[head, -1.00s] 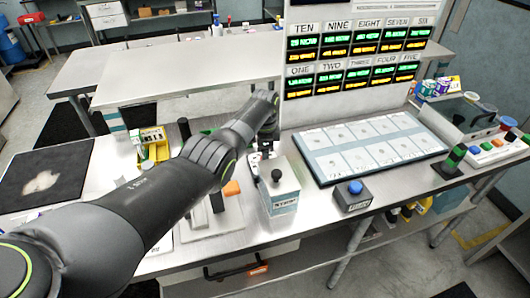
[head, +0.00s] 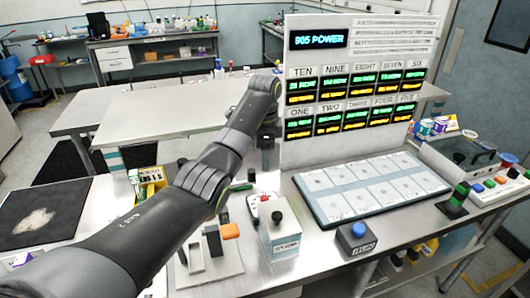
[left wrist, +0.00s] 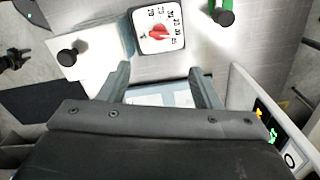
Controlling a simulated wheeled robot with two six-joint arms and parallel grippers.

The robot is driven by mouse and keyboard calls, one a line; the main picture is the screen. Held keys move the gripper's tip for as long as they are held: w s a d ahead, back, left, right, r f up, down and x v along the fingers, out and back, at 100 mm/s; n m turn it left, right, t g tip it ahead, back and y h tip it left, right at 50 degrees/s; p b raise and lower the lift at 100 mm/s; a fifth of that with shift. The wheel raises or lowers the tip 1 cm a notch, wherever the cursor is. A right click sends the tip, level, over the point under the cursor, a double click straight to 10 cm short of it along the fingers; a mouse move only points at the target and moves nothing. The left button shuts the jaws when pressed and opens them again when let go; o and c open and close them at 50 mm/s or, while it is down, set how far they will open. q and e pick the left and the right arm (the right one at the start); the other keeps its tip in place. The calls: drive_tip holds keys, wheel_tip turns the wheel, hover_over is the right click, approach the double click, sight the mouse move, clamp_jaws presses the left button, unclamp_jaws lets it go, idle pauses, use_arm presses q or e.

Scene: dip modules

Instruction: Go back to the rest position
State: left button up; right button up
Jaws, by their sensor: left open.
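My left arm reaches in from the left in the head view, bent high over the bench. My left gripper (head: 266,158) hangs beyond the red-knob dial box, partly hidden by its own wrist. In the left wrist view its two fingers (left wrist: 161,88) are spread with nothing between them. The white dial box with a red knob (left wrist: 160,32) lies beyond the fingertips, apart from them. It also shows in the head view (head: 263,205).
A display panel (head: 355,60) rises behind. A black mat (head: 70,205) lies left.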

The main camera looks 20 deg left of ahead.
use_arm(q)
drive_tip(key=shift+r, duration=0.95)
